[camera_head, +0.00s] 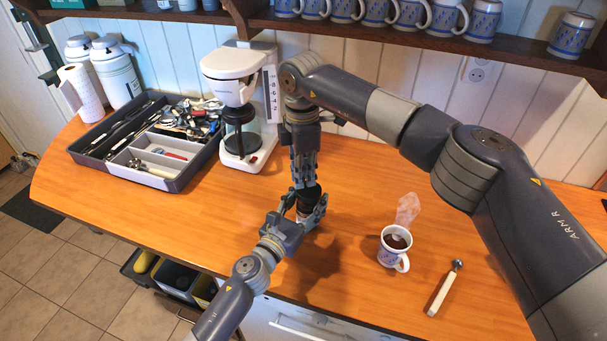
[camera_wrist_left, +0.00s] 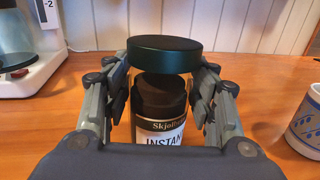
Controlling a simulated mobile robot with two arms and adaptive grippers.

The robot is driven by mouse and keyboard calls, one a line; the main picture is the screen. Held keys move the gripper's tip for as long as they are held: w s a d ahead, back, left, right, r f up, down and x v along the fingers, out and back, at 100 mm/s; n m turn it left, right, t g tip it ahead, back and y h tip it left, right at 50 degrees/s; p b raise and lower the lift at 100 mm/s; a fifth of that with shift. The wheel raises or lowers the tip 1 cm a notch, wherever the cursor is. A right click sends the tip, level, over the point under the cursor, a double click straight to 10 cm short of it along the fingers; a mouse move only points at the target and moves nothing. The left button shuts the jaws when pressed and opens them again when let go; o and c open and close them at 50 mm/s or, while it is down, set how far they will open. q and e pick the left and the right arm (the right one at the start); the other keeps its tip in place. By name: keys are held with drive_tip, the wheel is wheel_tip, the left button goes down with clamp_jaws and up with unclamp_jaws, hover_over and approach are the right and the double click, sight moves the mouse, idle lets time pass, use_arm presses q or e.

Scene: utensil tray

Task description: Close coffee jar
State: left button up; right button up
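The coffee jar (camera_wrist_left: 163,127), with a white label reading "INSTAN", stands upright between the fingers of my left gripper (camera_wrist_left: 162,110). They appear shut on its sides. In the head view my left gripper (camera_head: 306,208) largely hides the jar. A round dark green lid (camera_wrist_left: 165,54) shows above the jar's dark top in the left wrist view, slightly raised with a gap beneath. My right gripper (camera_head: 304,178) points down from above, right over the jar and lid. Its fingertips are partly hidden, and it does not show in the left wrist view, so its hold is unclear.
A steaming mug (camera_head: 394,245) stands right of the jar, with a scoop (camera_head: 445,288) beyond it. A coffee machine (camera_head: 232,75) and a cutlery tray (camera_head: 84,152) stand at the back left. A mug shelf (camera_head: 400,36) runs along the wall above. Counter left of the jar is clear.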

idle(0.3)
use_arm(q)
drive_tip(key=shift+s+a+f, duration=0.15)
drive_tip(key=shift+s+a, duration=0.1)
drive_tip(key=shift+s, duration=0.25)
drive_tip(key=v, duration=0.9)
drive_tip(key=shift+s, duration=0.1)
use_arm(e)
drive_tip(key=shift+s, duration=0.1)
use_arm(q)
drive_tip(key=shift+v, duration=0.85)
